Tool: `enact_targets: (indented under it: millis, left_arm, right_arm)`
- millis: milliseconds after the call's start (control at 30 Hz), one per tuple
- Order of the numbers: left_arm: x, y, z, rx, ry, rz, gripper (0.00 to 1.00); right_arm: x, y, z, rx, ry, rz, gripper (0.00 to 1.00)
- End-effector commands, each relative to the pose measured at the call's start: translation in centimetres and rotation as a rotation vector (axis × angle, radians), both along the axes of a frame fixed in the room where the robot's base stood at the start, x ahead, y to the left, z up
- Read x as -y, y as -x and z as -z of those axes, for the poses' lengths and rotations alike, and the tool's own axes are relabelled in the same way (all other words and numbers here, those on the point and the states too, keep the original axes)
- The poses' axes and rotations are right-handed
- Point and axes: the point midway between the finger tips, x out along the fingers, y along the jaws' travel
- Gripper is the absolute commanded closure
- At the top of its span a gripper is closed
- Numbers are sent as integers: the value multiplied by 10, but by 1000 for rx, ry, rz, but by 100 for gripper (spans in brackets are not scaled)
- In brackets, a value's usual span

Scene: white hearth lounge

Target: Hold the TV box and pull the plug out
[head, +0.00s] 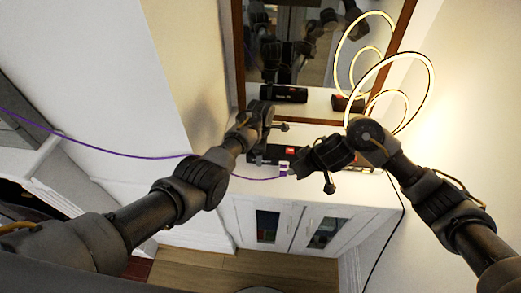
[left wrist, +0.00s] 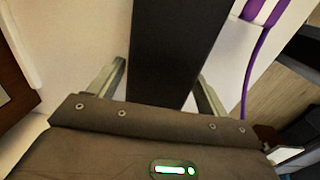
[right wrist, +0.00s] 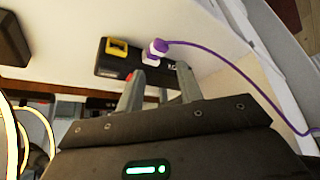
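The black TV box (head: 268,154) lies on the white cabinet, partly hidden by my grippers. A white plug with a purple cable (head: 284,167) is at its front side; the right wrist view shows the plug (right wrist: 157,47) seated by the box. My left gripper (head: 256,158) is at the box's left part. In the left wrist view its fingers (left wrist: 163,75) straddle the box (left wrist: 175,40), close to both sides; firm contact is not clear. My right gripper (head: 290,172) is close to the plug. Its fingers (right wrist: 160,72) are apart, with the plug just beyond and between the tips.
The purple cable (head: 120,153) runs off left past the white wall. A framed mirror (head: 325,50) stands behind the cabinet, with a glowing ring lamp (head: 428,85) at right. A yellow socket part (right wrist: 117,47) sits beside the plug. Cabinet doors (head: 265,225) face the wooden floor.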

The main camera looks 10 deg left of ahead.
Motion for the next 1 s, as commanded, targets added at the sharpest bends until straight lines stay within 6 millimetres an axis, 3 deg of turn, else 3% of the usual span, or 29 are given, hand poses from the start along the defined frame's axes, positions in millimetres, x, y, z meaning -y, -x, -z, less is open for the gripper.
enact_targets:
  millis: [33, 400, 500, 667, 800, 1000]
  left_arm:
    - [0, 0, 0, 0, 0, 0, 29]
    - [0, 0, 0, 0, 0, 0, 74]
    - [0, 0, 0, 0, 0, 0, 74]
    - [0, 0, 0, 0, 0, 0, 74]
    - [0, 0, 0, 0, 0, 0, 74]
    - [0, 0, 0, 0, 0, 0, 74]
  right_arm:
    - [0, 0, 0, 0, 0, 0, 64]
    - [0, 0, 0, 0, 0, 0, 61]
    - [-5, -2, -1, 12, -9, 4, 49]
    - [-36, -18, -15, 116, -69, 57, 49]
    - [-65, -41, -40, 240, -122, 208, 49]
    - [-63, -50, -55, 230, -85, 512, 49]
